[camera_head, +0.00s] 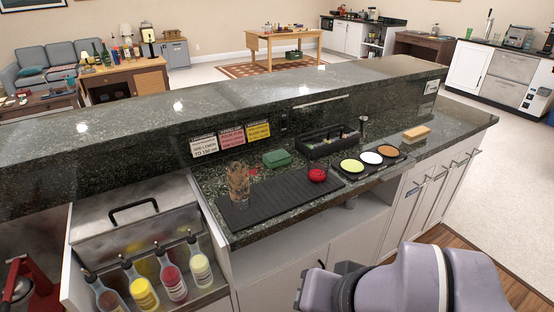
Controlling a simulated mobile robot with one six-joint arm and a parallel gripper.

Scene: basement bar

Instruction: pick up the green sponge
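A small green block (277,158), which looks like the green sponge, lies on the dark granite counter (215,180) against the raised bar's back panel. It sits just behind a black ribbed mat (268,198). Part of my own arm shows at the bottom right, low in front of the cabinets and well apart from the green block. My gripper is not in view, so its opening cannot be seen.
On the mat stand a glass of sticks (239,184) and a red bowl (318,174). A black caddy (322,145) and a black tray with three round dishes (349,167) lie right of the green block. A tan sponge-like block (416,133) is farther right. Bottles (174,280) stand left.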

